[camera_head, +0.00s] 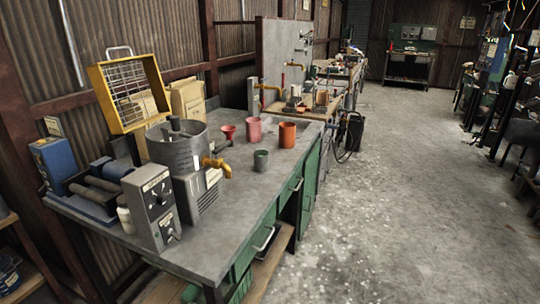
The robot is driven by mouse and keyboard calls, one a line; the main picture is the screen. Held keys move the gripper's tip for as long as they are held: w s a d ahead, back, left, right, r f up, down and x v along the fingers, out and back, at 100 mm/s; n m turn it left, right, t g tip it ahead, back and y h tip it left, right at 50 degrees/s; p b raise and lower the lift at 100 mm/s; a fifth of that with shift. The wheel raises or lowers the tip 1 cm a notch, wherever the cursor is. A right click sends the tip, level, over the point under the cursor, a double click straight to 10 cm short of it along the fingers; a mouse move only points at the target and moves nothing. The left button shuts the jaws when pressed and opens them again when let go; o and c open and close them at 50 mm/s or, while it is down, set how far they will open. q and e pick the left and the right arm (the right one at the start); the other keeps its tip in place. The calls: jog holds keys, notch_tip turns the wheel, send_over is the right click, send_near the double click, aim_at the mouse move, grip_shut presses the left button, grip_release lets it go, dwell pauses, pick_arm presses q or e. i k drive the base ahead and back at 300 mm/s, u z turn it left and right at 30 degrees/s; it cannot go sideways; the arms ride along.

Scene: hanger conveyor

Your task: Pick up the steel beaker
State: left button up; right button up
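I cannot tell for certain which vessel is the steel beaker. A large grey metal pot (175,150) with a stirrer in it sits on a grey machine on the workbench. To its right stand a small dark green cup (261,160), an orange-red cup (287,134), a pink cup (253,129) with a handle or spout-like part, and a small red funnel-shaped cup (228,132). All appear upright on the grey bench top (235,205). Neither of my grippers is in view.
A control box (154,207) stands at the bench's front left, beside a roller device (100,190). A brass tap (217,166) juts toward the cups. The bench's right front top is clear, with open concrete floor (375,220) beyond.

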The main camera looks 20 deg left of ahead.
aim_at(261, 161)
jog(key=i, duration=2.35)
jog(key=u, duration=2.8)
